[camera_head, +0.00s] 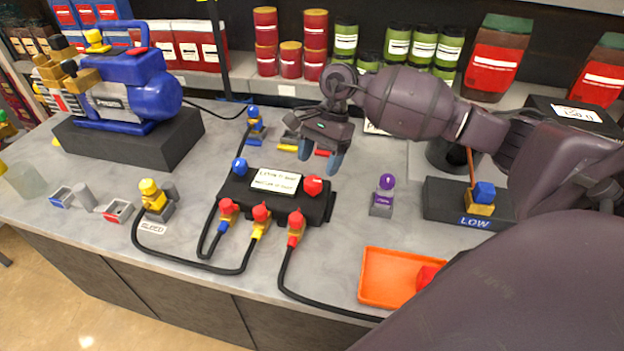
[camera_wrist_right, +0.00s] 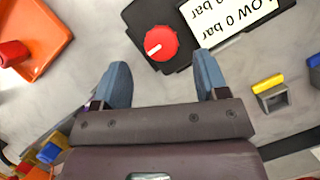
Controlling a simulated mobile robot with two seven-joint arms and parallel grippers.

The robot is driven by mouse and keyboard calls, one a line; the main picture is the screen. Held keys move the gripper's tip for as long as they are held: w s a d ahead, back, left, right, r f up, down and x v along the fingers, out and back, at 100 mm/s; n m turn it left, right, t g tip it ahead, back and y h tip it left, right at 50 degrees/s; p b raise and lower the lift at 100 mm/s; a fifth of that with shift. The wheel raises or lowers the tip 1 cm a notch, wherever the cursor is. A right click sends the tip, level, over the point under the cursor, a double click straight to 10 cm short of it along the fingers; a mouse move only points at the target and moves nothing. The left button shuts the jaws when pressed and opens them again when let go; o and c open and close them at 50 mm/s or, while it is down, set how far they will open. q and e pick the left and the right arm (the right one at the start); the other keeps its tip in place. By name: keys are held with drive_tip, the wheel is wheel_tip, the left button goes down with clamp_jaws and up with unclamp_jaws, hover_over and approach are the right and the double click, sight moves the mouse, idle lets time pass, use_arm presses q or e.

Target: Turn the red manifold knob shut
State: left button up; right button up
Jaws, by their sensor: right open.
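The red manifold knob (camera_head: 312,186) sits on the right end of the black manifold block (camera_head: 240,194), next to a white label. A blue knob (camera_head: 239,166) is at the block's left end. In the right wrist view the red knob (camera_wrist_right: 160,43) shows a white pointer line and lies just beyond the fingertips, between their lines. My right gripper (camera_head: 322,162) is open and empty, above and behind the red knob, apart from it. Its two blue fingers also show in the right wrist view (camera_wrist_right: 162,76). My left gripper is not in view.
Red and yellow hose fittings (camera_head: 261,214) with black hoses line the block's front. An orange tray (camera_head: 384,279) is at front right. A purple-topped part (camera_head: 383,196) stands right of the block, and a blue pump (camera_head: 122,89) stands at back left.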

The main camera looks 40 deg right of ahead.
sight(313, 181)
drive_tip(key=shift+x, duration=2.75)
drive_tip(key=c, duration=0.9)
